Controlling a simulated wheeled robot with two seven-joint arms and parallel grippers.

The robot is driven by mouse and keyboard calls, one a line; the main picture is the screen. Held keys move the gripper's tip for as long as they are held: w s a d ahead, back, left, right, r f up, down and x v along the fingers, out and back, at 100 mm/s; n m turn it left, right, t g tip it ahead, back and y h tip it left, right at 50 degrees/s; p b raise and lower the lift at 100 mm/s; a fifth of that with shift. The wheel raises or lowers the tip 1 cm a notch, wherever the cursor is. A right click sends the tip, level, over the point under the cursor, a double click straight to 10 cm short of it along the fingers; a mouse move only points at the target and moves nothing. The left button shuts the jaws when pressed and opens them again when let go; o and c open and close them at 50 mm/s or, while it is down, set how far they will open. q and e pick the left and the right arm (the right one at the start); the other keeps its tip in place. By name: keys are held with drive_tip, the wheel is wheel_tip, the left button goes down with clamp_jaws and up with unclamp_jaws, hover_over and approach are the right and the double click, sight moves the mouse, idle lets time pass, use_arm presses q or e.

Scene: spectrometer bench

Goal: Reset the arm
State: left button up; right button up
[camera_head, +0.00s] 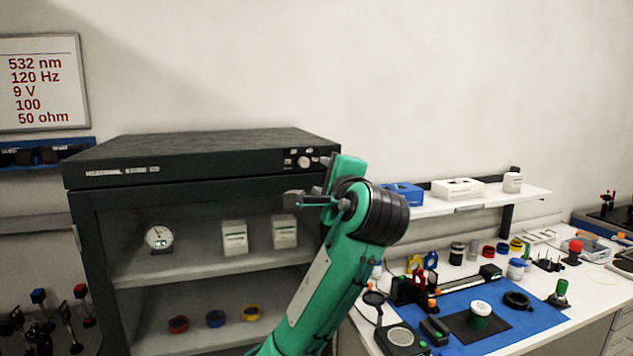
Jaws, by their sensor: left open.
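My left arm, green with black joints, rises from the bottom middle. My left gripper (308,190) is open, with no object visible between its fingers. It is raised in front of the right side of the dark cabinet (200,160), near its control knob. I cannot tell whether it touches the cabinet. The arm hides the cabinet's lower right part and some of the bench behind it. My right gripper is not in view.
The open cabinet holds a round gauge (159,238), two white boxes and coloured rings on shelves. The white bench at right has a blue mat (540,318) crowded with optical parts. A wall shelf (470,203) sits above it.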

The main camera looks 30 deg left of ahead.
use_arm(q)
drive_tip(key=shift+s+d, duration=0.45)
drive_tip(key=shift+d, duration=0.1)
